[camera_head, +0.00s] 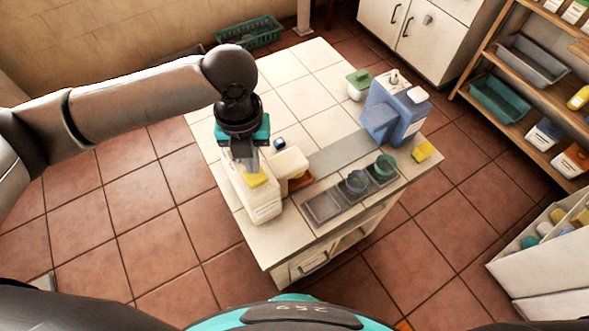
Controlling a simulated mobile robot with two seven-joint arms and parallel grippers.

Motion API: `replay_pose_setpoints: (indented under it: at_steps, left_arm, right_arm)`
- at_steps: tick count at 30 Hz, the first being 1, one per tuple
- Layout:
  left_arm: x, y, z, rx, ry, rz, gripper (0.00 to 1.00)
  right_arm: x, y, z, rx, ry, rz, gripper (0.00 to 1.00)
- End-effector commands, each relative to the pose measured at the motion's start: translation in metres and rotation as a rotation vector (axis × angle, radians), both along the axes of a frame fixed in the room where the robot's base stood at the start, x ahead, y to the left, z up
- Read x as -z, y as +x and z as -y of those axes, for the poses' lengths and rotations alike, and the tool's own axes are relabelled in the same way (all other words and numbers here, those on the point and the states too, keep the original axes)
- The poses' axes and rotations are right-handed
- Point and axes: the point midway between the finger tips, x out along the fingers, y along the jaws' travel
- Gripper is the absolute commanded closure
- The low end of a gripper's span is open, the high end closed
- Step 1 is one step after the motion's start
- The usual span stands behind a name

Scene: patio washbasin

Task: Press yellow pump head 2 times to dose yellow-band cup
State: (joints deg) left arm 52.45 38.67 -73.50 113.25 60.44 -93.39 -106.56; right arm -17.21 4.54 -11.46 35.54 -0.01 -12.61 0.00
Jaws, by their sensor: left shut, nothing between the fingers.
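My left gripper (250,167) reaches in from the left and points down over the worktop. It is shut, with its tips directly above the yellow pump head (256,180); whether they touch it I cannot tell. The pump head sits on a cream bottle (263,208) at the left front of the worktop. Two cups, a purple-grey one (356,184) and a green one (384,166), stand in a dark tray (322,207) to the right. I cannot make out a yellow band on either. My right gripper is not in view.
A cream container (289,163) stands close beside the pump bottle. A blue dispenser (403,117) and a green-lidded jar (358,84) stand farther back. A yellow sponge (422,151) lies at the right edge. The back left of the tiled worktop (293,92) is clear.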

Motion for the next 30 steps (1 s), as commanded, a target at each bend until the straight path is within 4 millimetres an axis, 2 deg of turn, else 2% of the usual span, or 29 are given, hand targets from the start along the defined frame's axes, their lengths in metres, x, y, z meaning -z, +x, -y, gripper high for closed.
replay_pose_setpoints:
  at_steps: [11, 30]
  left_arm:
    - [0.001, 0.000, 0.000, 0.000, 0.000, 0.000, 1.00]
    - [0.022, 0.000, 0.000, 0.000, 0.001, -0.001, 1.00]
  right_arm:
    - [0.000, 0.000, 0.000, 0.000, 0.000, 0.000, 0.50]
    - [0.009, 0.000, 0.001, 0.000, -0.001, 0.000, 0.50]
